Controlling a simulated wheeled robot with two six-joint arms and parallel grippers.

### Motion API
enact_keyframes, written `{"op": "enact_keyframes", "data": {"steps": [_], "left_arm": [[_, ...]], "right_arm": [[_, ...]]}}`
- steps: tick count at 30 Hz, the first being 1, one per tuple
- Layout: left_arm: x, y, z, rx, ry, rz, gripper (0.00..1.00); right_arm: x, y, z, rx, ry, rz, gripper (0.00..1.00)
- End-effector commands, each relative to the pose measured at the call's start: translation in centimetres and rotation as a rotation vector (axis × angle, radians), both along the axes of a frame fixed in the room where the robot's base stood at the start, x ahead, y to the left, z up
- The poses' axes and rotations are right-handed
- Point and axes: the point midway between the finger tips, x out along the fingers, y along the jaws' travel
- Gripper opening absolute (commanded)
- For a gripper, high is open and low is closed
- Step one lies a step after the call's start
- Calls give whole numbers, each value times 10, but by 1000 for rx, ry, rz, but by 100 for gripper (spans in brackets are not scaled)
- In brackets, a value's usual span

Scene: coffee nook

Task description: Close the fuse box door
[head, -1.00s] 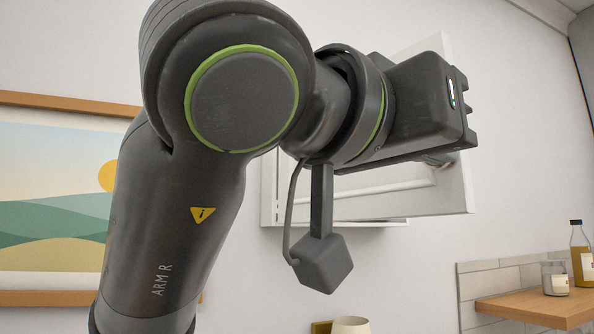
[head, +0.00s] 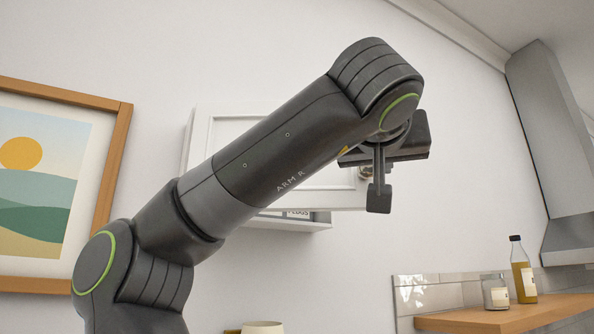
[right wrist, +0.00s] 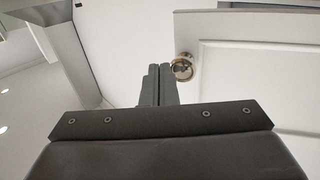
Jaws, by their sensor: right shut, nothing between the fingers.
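The white fuse box (head: 285,224) hangs on the wall in the head view, its lower edge and part of a label showing. Its white panelled door (head: 328,179) stands out from the box, ajar; my right arm covers much of it. A round metal knob (head: 363,173) sits near the door's right edge. In the right wrist view, the door (right wrist: 255,75) is at the right with the knob (right wrist: 183,68) near its edge. My right gripper (right wrist: 159,70) is shut and empty, its tips just left of the knob; contact cannot be told. My left gripper is not in view.
A framed picture (head: 112,180) hangs at the left. A wooden shelf (head: 470,322) at the lower right holds a jar (head: 496,292) and a bottle (head: 522,272). A range hood (head: 545,130) is at the right. The wall between box and hood is clear.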

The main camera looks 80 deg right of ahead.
Motion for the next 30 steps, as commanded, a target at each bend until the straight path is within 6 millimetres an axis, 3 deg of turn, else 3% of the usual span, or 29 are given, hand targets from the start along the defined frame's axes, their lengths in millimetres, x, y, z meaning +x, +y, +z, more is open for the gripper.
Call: {"op": "enact_keyframes", "data": {"steps": [1,6,15,21,30], "left_arm": [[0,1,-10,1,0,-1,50],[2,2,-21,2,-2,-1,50],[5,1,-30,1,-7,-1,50],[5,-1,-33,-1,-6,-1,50],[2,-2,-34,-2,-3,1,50]], "right_arm": [[-5,-17,-7,9,3,-9,0],[-6,-65,-5,8,4,-18,0],[9,-128,-1,3,1,-13,0],[18,-151,0,2,-1,78,0],[24,-163,1,-1,-2,122,0]]}}
